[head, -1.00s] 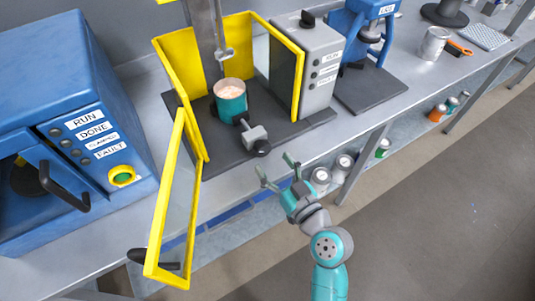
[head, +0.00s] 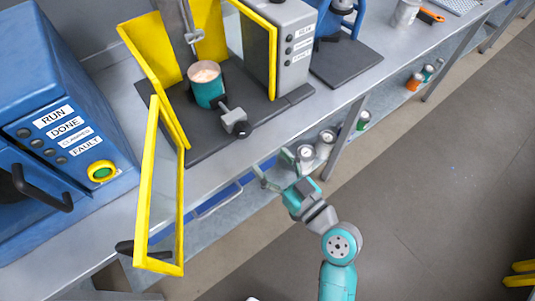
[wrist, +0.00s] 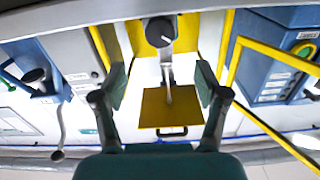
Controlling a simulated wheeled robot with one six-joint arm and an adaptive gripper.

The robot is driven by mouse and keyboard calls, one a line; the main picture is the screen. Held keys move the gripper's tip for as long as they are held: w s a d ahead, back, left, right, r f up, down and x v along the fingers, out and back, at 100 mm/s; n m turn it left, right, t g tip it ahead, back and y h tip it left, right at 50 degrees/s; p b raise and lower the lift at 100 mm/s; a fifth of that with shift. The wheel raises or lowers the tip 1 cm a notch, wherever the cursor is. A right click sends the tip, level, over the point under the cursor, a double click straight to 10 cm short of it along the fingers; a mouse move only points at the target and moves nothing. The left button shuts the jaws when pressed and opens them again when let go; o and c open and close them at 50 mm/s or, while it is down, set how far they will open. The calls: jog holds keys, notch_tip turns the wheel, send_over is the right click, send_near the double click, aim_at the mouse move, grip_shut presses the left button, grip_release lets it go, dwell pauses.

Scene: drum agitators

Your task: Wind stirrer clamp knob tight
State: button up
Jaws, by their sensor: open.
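The stirrer stands on the bench inside a yellow guard (head: 165,80) with its door (head: 160,200) swung open. A teal can (head: 206,88) with pale contents sits under the stirrer shaft (head: 190,25). The clamp, a grey block (head: 234,119) on a rod, sticks out in front of the can and ends in a black knob (head: 243,131). A dark round knob (wrist: 160,31) with a white mark, which looks like this one, shows in the wrist view beyond the fingers. My gripper (head: 270,166) is open and empty, in front of the bench edge, apart from the knob.
A blue cabinet (head: 60,90) with labels and a green button stands to the left. A grey control box (head: 292,50) and a blue machine (head: 340,45) stand to the right. Cans (head: 326,138) sit on the shelf below. The floor at right is mostly clear.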

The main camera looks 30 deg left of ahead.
aim_at(246, 133)
jog(key=x, duration=1)
jog(key=shift+w+a, duration=0.15)
jog(key=shift+a, duration=0.2)
jog(key=c, duration=1.2)
jog(key=shift+o, duration=0.2)
jog(key=shift+m, duration=0.8)
jog(key=o, duration=1.2)
jog(key=shift+c, duration=0.2)
jog(key=shift+d, duration=0.1)
jog(key=v, duration=1.2)
